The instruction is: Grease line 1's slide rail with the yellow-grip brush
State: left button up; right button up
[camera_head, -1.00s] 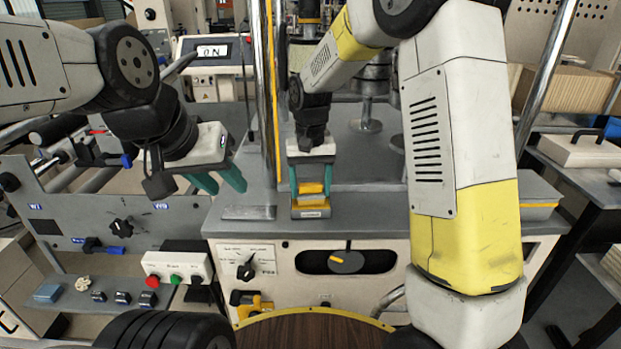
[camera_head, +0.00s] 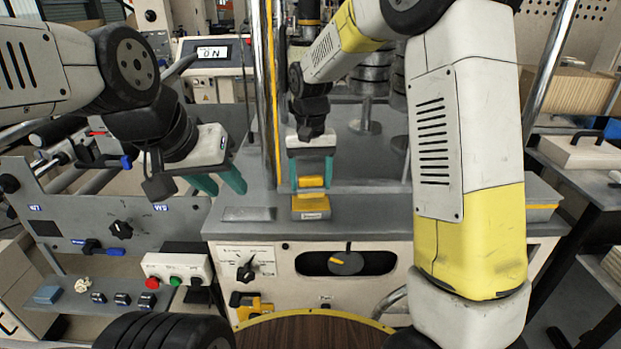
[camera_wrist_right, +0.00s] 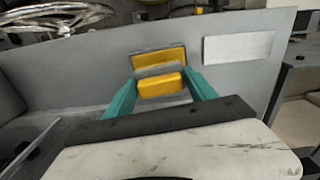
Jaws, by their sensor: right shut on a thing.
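My right gripper (camera_head: 311,176) is shut on a yellow block-shaped grip (camera_head: 311,183), taken to be the brush's. It is just above a yellow-topped holder (camera_head: 310,203) with a small label on the grey bench. The right wrist view shows the yellow grip (camera_wrist_right: 161,84) between teal fingers, with the holder (camera_wrist_right: 158,58) behind it. Bristles are not distinguishable. My left gripper (camera_head: 218,184) is open and empty, left of the holder above the bench edge. I cannot tell which part is line 1's slide rail; rollers and bars show at the left.
A chrome post (camera_head: 264,100) with a yellow stripe stands between my grippers. A grey plate (camera_head: 249,214) lies left of the holder. A control panel with a knob (camera_head: 120,229) and a button box (camera_head: 177,268) are at the left. The bench right of the holder is partly hidden by my arm.

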aim_at(310, 177)
jog(key=shift+r, duration=2.2)
